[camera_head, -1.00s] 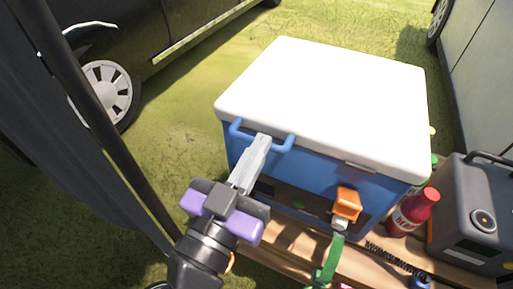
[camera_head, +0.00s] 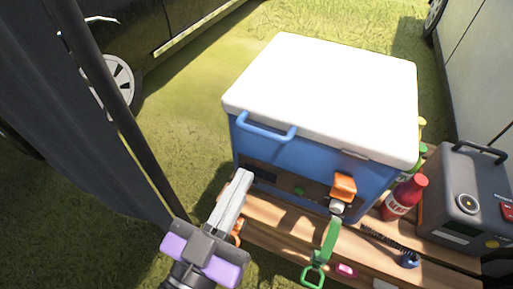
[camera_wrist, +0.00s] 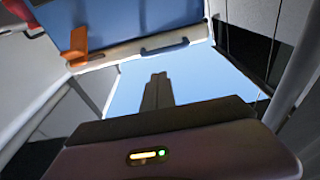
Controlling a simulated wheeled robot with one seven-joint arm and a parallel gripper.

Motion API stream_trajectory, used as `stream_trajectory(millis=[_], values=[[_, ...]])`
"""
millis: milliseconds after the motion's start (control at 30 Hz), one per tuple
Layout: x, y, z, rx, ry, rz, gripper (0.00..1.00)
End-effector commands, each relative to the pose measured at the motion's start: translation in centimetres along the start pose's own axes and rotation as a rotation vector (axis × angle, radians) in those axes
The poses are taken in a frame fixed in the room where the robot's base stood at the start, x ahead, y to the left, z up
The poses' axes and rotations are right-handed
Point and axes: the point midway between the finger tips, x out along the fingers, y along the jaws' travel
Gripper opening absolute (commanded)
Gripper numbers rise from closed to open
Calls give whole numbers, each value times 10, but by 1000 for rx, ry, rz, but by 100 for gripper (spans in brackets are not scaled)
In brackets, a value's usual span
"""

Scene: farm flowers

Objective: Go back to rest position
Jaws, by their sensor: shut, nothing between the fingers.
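My gripper (camera_head: 243,174) is in the lower middle of the head view, its grey fingers together and empty. It is in front of the lower left of the blue cooler box (camera_head: 300,158), below its blue handle (camera_head: 266,127), and appears apart from it. The cooler's white lid (camera_head: 325,85) is closed. In the wrist view my gripper's fingers (camera_wrist: 157,78) show dark and together against the bright sky. The cooler (camera_wrist: 130,20) and its handle (camera_wrist: 165,46) show at the top of that view.
The cooler stands on a wooden bench (camera_head: 285,238). An orange-ended green strap (camera_head: 328,245), a red bottle (camera_head: 404,197) and a grey box device (camera_head: 468,205) are to the right. A dark pole (camera_head: 120,115) with cloth is at left. Grass and parked vehicles lie behind.

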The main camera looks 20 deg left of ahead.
Motion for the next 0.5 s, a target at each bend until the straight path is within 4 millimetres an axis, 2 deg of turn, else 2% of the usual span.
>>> stream_trajectory(millis=[333, 500], values=[[-2, -4, -2, -41, 10, -17, 0], [-4, -46, -4, -131, 10, -205, 0]])
